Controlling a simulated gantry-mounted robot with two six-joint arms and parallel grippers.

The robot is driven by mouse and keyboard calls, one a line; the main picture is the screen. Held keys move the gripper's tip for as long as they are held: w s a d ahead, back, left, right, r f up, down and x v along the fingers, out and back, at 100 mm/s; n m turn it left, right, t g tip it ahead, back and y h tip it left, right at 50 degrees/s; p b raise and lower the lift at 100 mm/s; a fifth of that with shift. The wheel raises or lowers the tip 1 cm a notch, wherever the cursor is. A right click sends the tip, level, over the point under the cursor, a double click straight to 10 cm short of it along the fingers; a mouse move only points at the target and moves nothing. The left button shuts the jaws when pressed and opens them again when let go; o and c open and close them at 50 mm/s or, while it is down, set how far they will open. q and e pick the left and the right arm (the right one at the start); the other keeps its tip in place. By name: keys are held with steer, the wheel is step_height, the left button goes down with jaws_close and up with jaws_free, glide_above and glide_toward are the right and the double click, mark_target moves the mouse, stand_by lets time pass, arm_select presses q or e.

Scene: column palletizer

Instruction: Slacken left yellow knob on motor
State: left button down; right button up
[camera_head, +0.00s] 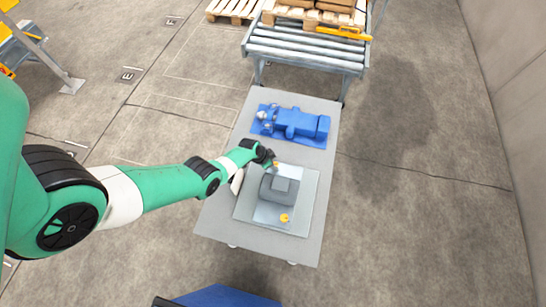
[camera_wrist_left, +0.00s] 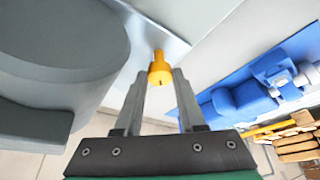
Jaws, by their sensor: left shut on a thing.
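The grey motor (camera_head: 280,188) sits on a light plate (camera_head: 301,206) on a grey cart. Its yellow knobs lie at its far and near sides in the head view. My left gripper (camera_head: 270,161) is at the far yellow knob (camera_head: 276,164), with its fingers shut on it. In the left wrist view the yellow knob (camera_wrist_left: 160,70) stands between the fingertips of the left gripper (camera_wrist_left: 161,82), and the motor's rounded grey body (camera_wrist_left: 60,45) is close on the left. The near yellow knob (camera_head: 285,217) is free. My right gripper is not in view.
A blue machine unit (camera_head: 300,123) lies on the far half of the cart (camera_head: 216,218), close beyond the gripper. A roller conveyor (camera_head: 305,50) with pallets stands behind the cart. The floor right of the cart is clear.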

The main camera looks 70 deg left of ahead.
arm_select(q)
steer(key=n+y, duration=0.1)
steer(key=n, duration=0.1)
steer(key=shift+d+n, duration=0.2)
steer(key=shift+n, duration=0.2)
steer(key=shift+w+n+g+y, duration=0.1)
steer(key=shift+n+g+y, duration=0.25)
steer(key=shift+n, duration=0.55)
steer(key=shift+w+d+n+g+y+b, duration=0.1)
steer(key=shift+n+g+y+b, duration=0.25)
steer(key=shift+n, duration=0.8)
steer(key=shift+d+n+g+y+b, duration=0.15)
steer(key=shift+n+y, duration=0.25)
steer(key=shift+n, duration=0.75)
steer(key=shift+a, duration=0.1)
steer(key=c, duration=0.5)
jaws_free()
